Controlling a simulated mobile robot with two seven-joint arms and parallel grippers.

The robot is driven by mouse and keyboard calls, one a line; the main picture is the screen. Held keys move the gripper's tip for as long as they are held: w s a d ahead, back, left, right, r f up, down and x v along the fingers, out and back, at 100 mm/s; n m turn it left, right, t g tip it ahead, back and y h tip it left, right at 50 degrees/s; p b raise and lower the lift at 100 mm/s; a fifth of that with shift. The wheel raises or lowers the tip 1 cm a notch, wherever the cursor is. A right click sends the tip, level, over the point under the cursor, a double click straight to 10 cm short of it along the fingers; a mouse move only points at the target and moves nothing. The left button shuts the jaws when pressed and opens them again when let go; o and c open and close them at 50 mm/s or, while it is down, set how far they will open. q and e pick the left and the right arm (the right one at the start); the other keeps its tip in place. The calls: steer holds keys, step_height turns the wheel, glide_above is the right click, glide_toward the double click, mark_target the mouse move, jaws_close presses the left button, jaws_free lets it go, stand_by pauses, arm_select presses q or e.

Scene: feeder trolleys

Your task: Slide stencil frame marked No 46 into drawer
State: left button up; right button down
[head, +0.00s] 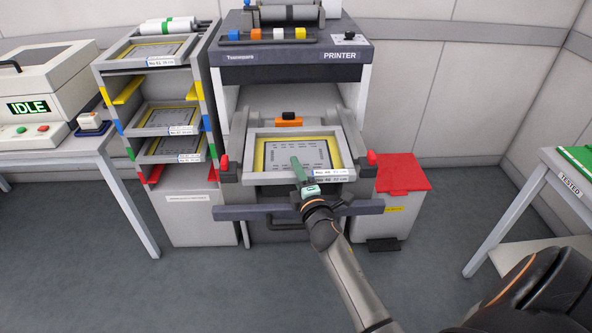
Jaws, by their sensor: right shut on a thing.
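A light grey stencil frame (262,138) with a yellow border and a dark-patterned sheet lies in the printer's opening, between the two grey side rails. Blue-and-white labels (334,175) sit along its front edge; the number is too small to read surely. My right gripper (300,174) comes from the front and is shut on the stencil frame's front edge, a green finger lying over the top. The gripper hides part of the front edge and label. The drawer front (240,212), a dark bar with a handle below, stands out in front of the printer. My left gripper is out of view.
The printer (290,55) stands above. Left of it is a rack (197,88) with several stencil frames on coloured shelves. A red-lidded bin (400,172) stands close on the right. Tables flank both sides; the floor in front is clear.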

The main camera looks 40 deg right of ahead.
steer(key=shift+w+d+r, duration=0.15)
steer(key=shift+w, duration=0.2)
steer(key=shift+w+d+b, duration=0.3)
steer(key=shift+w+d, duration=0.3)
steer(key=shift+w, duration=0.35)
stand_by(0.4)
steer(key=c, duration=0.7)
jaws_free()
steer(key=o, duration=0.3)
steer(key=shift+s+f, duration=0.1)
steer(key=shift+f, duration=0.15)
steer(key=o, duration=0.4)
steer(key=shift+r, duration=0.1)
steer(key=shift+r, duration=0.15)
